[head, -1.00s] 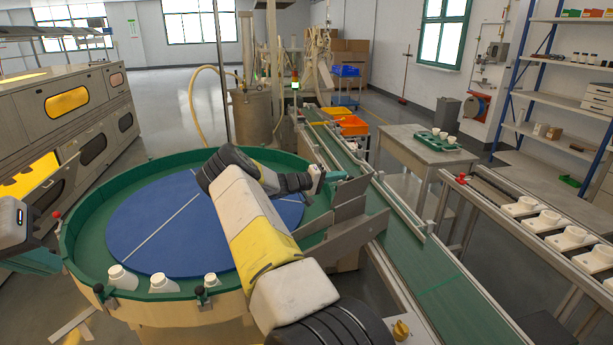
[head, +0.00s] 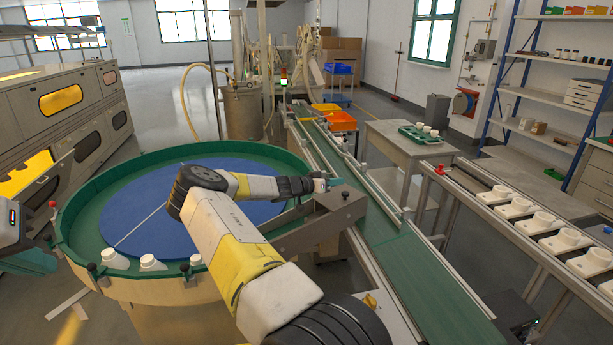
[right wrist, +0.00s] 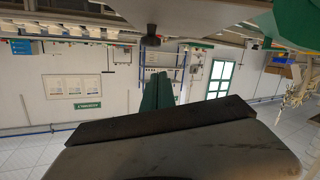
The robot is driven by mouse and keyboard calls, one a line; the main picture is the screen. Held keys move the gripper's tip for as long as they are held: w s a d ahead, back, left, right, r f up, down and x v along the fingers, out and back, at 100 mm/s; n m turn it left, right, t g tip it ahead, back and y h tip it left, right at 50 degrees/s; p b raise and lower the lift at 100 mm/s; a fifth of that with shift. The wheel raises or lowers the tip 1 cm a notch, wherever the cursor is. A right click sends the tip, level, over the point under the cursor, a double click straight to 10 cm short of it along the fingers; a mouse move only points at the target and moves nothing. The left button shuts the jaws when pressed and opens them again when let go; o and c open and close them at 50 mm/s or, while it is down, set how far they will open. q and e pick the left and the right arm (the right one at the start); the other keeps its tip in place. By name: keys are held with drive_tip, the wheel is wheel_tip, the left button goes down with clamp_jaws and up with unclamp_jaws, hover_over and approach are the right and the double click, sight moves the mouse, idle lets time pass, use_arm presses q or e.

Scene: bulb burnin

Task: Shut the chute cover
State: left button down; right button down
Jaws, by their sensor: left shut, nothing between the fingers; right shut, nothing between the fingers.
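The grey metal chute (head: 296,238) runs from the turntable rim (head: 75,255) to the green conveyor (head: 400,250). A grey plate with a small black knob, apparently the chute cover (head: 341,211), sits at its conveyor end. I cannot tell whether the cover is fully down. My right gripper (head: 332,183) reaches over the turntable and is shut, close beside the cover's upper edge; contact is unclear. Its green fingertips show in the right wrist view (right wrist: 157,90), beyond a dark edge and a grey surface. My left gripper (head: 35,262) is shut at the far left, away from the chute.
White bottles (head: 114,259) stand inside the turntable's near rim. A rail with several white fixtures (head: 540,221) runs along the right. A grey side table (head: 410,143) holds a green tray. The blue turntable disc (head: 150,215) is mostly bare.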

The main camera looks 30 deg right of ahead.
sight(340, 203)
drive_tip(key=shift+s+d+f+m+t, duration=0.1)
drive_tip(key=shift+s+f+m+t, duration=0.3)
drive_tip(key=shift+s+f+m, duration=0.65)
drive_tip(key=shift+s+f, duration=0.2)
drive_tip(key=shift+f, duration=0.4)
drive_tip(key=shift+f, duration=0.1)
